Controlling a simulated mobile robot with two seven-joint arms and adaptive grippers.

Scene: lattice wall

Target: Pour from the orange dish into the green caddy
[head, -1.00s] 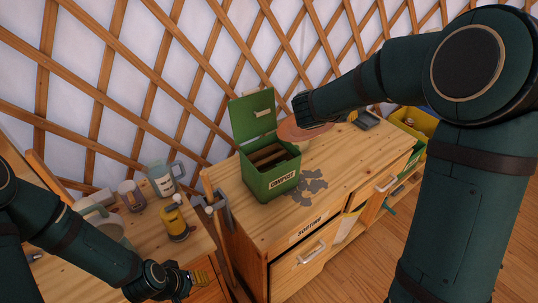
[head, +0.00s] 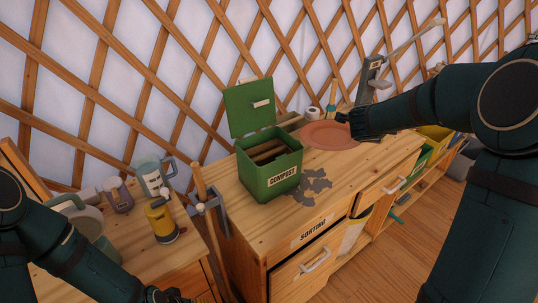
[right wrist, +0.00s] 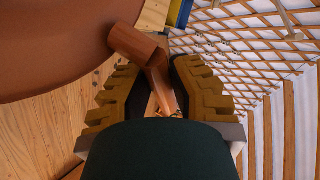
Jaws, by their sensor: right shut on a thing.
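The orange dish (head: 325,135) is a shallow round dish with a handle, to the right of the green caddy and seemingly above the cabinet top. My right gripper (head: 354,127) is shut on its handle (right wrist: 158,75), which shows between the fingers in the right wrist view. The dish's contents cannot be made out; its body (right wrist: 50,45) fills the upper left there. The green caddy (head: 272,180), labelled COMPOST, stands upright on the cabinet with its lid (head: 249,107) raised. My left gripper (head: 178,298) is mostly cut off at the bottom edge.
Grey flat patches (head: 308,187) lie on the cabinet top (head: 345,172) beside the caddy. A yellow lantern-like object (head: 161,222) and a grey jug (head: 153,177) stand on the left table. A lattice wall (head: 200,60) rises behind. The cabinet's front right top is clear.

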